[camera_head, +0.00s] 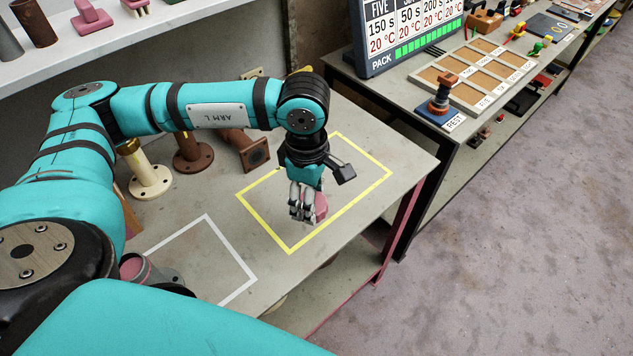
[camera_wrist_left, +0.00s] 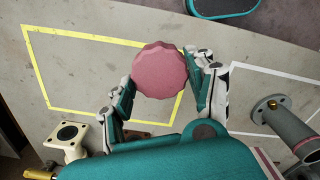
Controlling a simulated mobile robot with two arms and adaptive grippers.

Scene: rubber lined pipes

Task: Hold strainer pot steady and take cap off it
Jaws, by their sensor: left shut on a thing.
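A pink round cap (camera_wrist_left: 160,71) with a scalloped edge sits between the fingers of my left gripper (camera_wrist_left: 157,82). In the head view the left gripper (camera_head: 303,212) points down over the yellow-outlined square, shut on the cap (camera_head: 321,206). I cannot tell whether the cap touches the table. A grey pipe-like body with a pink-lined opening (camera_head: 136,267), likely the strainer pot, is by the white-outlined square, partly hidden by my arm. A grey flanged piece (camera_wrist_left: 287,125), probably the same pot, shows at right in the left wrist view. My right gripper is out of view.
The white-outlined square (camera_head: 207,217) is mostly clear. A second table with a compartment tray (camera_head: 480,72) is at right.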

